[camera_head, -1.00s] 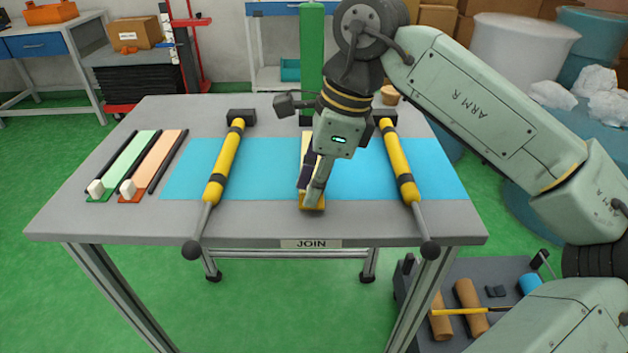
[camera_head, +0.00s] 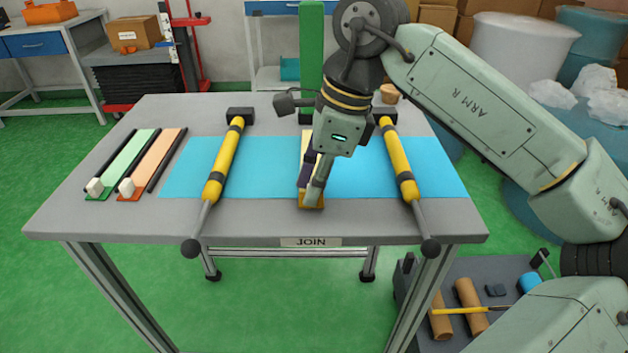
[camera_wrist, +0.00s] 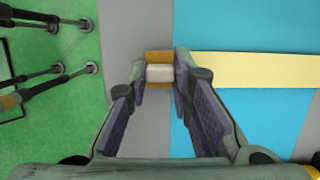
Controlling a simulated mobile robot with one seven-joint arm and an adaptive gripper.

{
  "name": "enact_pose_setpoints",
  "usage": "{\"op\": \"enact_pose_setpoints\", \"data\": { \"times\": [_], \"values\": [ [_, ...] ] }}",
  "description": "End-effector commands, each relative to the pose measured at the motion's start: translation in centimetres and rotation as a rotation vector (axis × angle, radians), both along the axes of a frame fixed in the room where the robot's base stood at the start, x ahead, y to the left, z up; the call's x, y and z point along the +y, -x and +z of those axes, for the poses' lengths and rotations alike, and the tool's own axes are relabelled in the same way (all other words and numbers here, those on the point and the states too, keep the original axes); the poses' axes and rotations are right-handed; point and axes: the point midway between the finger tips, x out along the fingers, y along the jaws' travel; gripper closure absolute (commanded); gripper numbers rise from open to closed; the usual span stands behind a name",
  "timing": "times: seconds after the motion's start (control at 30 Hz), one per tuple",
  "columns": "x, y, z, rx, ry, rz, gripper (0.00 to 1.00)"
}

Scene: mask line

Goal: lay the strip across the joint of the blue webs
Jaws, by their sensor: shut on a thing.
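The blue webs lie on the grey table, the left web (camera_head: 190,170) and the right web (camera_head: 362,170) meeting under my arm. A pale yellow strip (camera_wrist: 250,70) runs along the line between them, with web on both sides of it in the wrist view. Its near end has an orange tab (camera_wrist: 157,56) with a white block (camera_wrist: 160,74), beyond the webs' front edge over bare table. My gripper (camera_head: 312,198) is shut on the white block; the fingertips (camera_wrist: 160,78) also show in the wrist view. My gripper hides part of the strip in the head view.
Two yellow bars with black ball handles, left (camera_head: 224,160) and right (camera_head: 398,160), lie across the webs on either side. A green strip (camera_head: 125,160) and an orange strip (camera_head: 160,160) lie between black rails at the left. A green post (camera_head: 312,45) stands behind.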

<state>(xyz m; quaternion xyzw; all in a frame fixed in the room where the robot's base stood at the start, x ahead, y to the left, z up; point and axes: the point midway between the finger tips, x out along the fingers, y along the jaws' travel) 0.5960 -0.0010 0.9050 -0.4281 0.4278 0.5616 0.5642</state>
Motion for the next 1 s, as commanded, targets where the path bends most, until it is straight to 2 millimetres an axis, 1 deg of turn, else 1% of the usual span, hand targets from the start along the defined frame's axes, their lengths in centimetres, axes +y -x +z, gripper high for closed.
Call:
{"op": "enact_pose_setpoints", "data": {
  "times": [0.57, 0.6, 0.9, 1.0],
  "values": [
    [0.01, 0.0, -0.62, 0.0, 0.0, 0.0, 0.94],
    [0.01, 0.0, -0.55, 0.0, 0.0, 0.0, 0.76],
    [0.01, 0.0, -0.55, 0.0, 0.0, 0.0, 0.56],
    [0.0, 0.0, -0.55, 0.0, 0.0, 0.0, 0.56]
  ]
}}
